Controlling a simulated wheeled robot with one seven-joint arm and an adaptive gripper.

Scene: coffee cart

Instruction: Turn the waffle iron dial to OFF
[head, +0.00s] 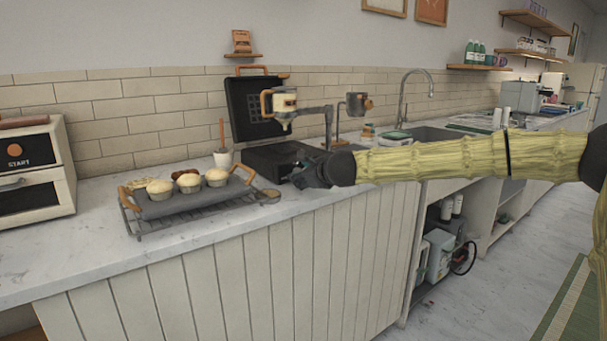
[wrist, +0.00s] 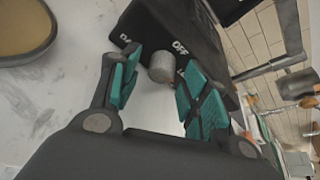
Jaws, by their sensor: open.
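The waffle iron (head: 244,108) stands on the counter with its black lid raised against the tiled wall. Its dark base is partly hidden behind my gripper in the head view. In the wrist view its dial (wrist: 162,67) is a grey round knob on the black front face (wrist: 163,28), with the word OFF beside it on the right and another, unclear mark on the left. My gripper (wrist: 152,88) is open, its teal-padded fingers on either side of the dial. The dial lies between the fingertips; I cannot tell whether either finger touches it. My gripper also shows in the head view (head: 300,171).
A grey tray of muffins (head: 195,200) sits on a wire rack left of my gripper. A batter dispenser (head: 284,103) and a small white pot (head: 223,157) are close to the waffle iron. A white oven (head: 30,170) stands far left. The counter front (head: 200,231) is clear.

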